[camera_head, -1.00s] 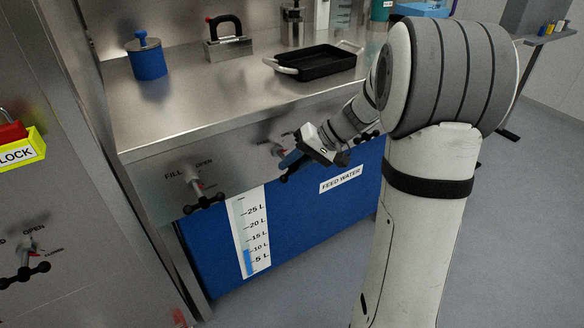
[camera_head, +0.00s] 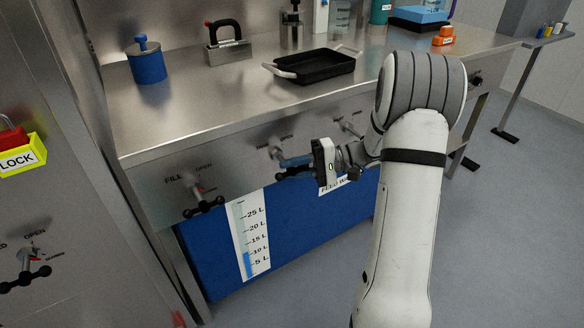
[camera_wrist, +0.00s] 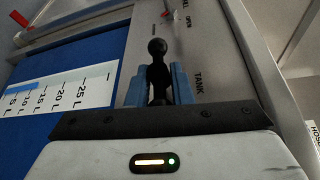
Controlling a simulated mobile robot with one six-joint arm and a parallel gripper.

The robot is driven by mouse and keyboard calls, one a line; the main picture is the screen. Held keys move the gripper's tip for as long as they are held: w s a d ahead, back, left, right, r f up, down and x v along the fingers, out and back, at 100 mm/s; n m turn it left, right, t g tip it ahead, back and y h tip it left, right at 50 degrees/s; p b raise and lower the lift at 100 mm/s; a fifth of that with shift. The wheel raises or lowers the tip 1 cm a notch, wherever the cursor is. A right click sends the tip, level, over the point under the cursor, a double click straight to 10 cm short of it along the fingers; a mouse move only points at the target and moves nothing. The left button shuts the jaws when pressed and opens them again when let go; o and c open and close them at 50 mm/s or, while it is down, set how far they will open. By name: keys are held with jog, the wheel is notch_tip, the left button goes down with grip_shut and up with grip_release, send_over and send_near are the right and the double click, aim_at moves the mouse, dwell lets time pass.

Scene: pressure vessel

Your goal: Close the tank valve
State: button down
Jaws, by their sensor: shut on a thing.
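The tank valve's dark handle (camera_wrist: 158,65) with its ball end stands between my two blue fingers in the wrist view, beside the printed word TANK. In the head view the valve (camera_head: 277,152) is on the bench's steel front panel, right of the FILL valve, partly hidden by my gripper. My gripper (camera_head: 296,161) reaches it from the right, its blue fingers shut on the handle. The exact handle angle is hard to tell.
The FILL valve (camera_head: 200,198) is to the left, above the blue tank front with its litre gauge (camera_head: 250,235). Another valve (camera_head: 350,124) sits right of my gripper. A black tray (camera_head: 312,66) and a blue canister (camera_head: 147,64) stand on the bench.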

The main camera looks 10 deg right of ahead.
jog(key=shift+s+f, duration=0.1)
jog(key=shift+f, duration=0.05)
dwell(0.3)
jog(key=c, duration=1.5)
grip_release()
jog(key=shift+o, duration=0.2)
jog(key=shift+d+r, duration=0.2)
jog(key=shift+d, duration=0.15)
jog(key=d+p, duration=0.2)
jog(key=d, duration=0.5)
jog(key=shift+s+r, duration=0.2)
jog(key=shift+s, duration=0.05)
jog(key=shift+s, duration=0.1)
